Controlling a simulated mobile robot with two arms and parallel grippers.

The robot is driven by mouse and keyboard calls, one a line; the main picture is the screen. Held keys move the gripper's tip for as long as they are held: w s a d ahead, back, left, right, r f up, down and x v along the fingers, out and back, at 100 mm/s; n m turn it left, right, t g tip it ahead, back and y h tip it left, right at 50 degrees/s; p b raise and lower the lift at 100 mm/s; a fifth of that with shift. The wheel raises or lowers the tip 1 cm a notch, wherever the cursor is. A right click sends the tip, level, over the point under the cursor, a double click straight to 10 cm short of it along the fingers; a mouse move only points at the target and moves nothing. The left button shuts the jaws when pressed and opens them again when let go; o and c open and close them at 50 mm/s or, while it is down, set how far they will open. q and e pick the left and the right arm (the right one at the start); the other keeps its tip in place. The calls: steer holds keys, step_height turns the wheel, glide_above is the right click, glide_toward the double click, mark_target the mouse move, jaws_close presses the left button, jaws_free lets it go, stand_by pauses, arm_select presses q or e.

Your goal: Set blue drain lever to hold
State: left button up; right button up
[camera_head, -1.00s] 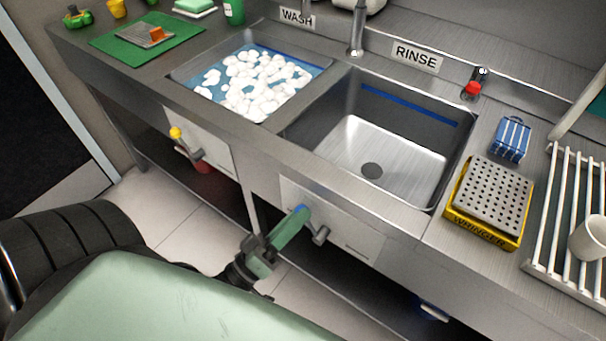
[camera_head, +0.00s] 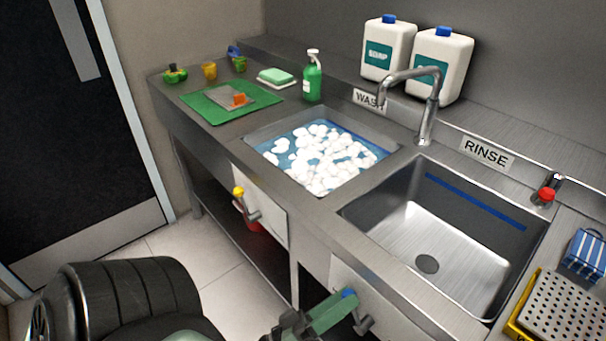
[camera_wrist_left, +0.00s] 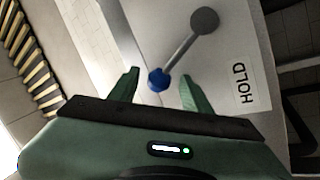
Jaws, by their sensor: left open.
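The blue drain lever shows in the left wrist view as a blue knob (camera_wrist_left: 158,80) on a grey arm that slants up and right to a round pivot (camera_wrist_left: 204,20). A HOLD label (camera_wrist_left: 240,84) is on the panel to its right. In the head view the blue knob (camera_head: 348,293) is partly hidden by my gripper on the front panel under the rinse sink. My left gripper (camera_wrist_left: 158,90) is open, with the knob between its fingertips and a visible gap on each side. It also shows in the head view (camera_head: 332,308). My right gripper is not in view.
The rinse sink (camera_head: 428,235) is empty; the wash sink (camera_head: 256,139) holds foamy blue water. A yellow-knobbed lever (camera_head: 240,192) is on the panel under the wash sink. A yellow-framed perforated block (camera_head: 565,312) stands on the right counter. The floor at left is partly clear.

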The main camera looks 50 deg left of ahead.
arm_select(q)
steer(key=s+a+p, duration=0.1)
steer(key=s+a, duration=0.1)
steer(key=s, duration=0.5)
steer(key=s+a+f+p, duration=0.1)
steer(key=s, duration=0.6)
steer(key=shift+s+a, duration=0.2)
steer(key=shift+a, duration=0.2)
steer(key=shift+f, duration=0.1)
